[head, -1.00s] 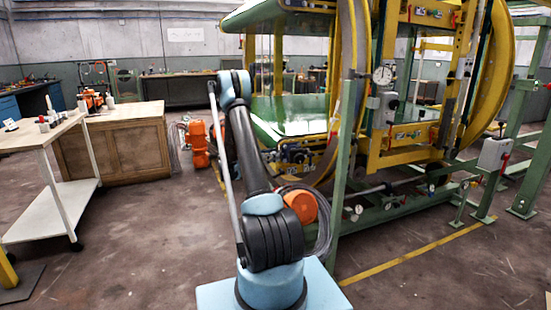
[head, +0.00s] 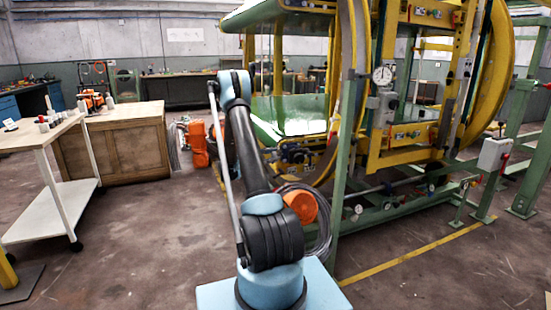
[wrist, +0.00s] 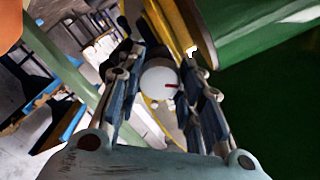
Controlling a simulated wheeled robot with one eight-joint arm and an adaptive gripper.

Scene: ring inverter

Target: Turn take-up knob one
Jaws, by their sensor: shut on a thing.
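A round pale knob (wrist: 158,84) with a short red mark shows in the wrist view, in the middle. The two jointed fingers of my gripper (wrist: 162,62) stand on either side of it, shut on it. The finger pads hide the knob's sides. Behind it runs a curved yellow ring (wrist: 172,28). In the head view the large yellow and green ring machine (head: 408,150) stands ahead and to the right. The knob cannot be made out clearly there.
A green panel (wrist: 275,75) lies close to the right of my gripper in the wrist view. A green upright post (head: 344,170) stands right of my arm. A wooden cabinet (head: 125,148) and white trolley (head: 55,210) are at left. Floor between trolley and base is clear.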

